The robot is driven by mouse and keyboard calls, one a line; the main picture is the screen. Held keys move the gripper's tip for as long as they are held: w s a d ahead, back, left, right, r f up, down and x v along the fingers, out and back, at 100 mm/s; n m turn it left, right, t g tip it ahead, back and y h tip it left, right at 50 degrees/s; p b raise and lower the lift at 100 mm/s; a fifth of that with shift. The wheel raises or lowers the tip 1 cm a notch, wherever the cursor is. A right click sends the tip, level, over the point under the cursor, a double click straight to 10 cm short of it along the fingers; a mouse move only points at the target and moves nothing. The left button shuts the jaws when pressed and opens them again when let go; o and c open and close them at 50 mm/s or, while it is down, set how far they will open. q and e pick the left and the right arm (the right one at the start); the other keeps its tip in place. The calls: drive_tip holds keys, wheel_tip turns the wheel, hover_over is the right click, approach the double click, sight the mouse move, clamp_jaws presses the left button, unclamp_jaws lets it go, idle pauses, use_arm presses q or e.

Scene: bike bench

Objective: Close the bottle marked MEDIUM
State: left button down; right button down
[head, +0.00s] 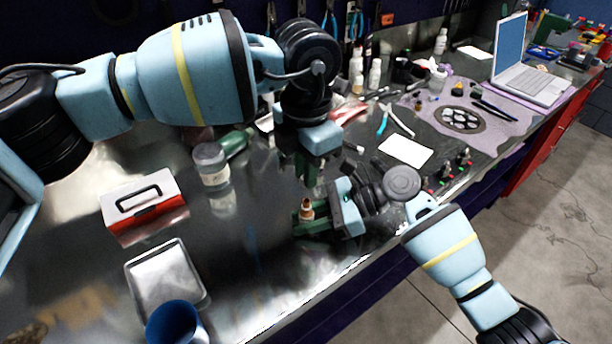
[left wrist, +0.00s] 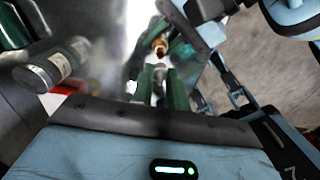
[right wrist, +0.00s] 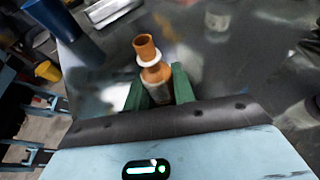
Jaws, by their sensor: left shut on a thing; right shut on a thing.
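A small orange-brown bottle (head: 307,210) stands upright in my right gripper (head: 304,218), which is shut on it low over the bench. In the right wrist view the bottle (right wrist: 154,75) shows a pale ring and an open-looking orange top between the green fingers. It also shows in the left wrist view (left wrist: 160,45). Its marking cannot be read. My left gripper (head: 308,170) points down, above and apart from the bottle. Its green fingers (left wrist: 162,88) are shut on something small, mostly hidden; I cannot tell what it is.
A clear jar (head: 212,165) and a green bottle (head: 238,143) are left of my grippers. A red toolbox (head: 145,207), a metal tray (head: 163,278) and a blue cup (head: 175,322) stand farther left. A white card (head: 406,151) lies right. The bench's front edge is close.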

sight(306, 215)
use_arm(q)
drive_tip(key=shift+f, duration=1.25)
drive_tip(key=shift+f, duration=0.1)
drive_tip(key=shift+f, duration=0.8)
drive_tip(key=shift+f, duration=0.6)
drive_tip(key=m, duration=3.5)
drive_tip(key=shift+d+m, duration=0.1)
drive_tip(key=shift+m, duration=0.3)
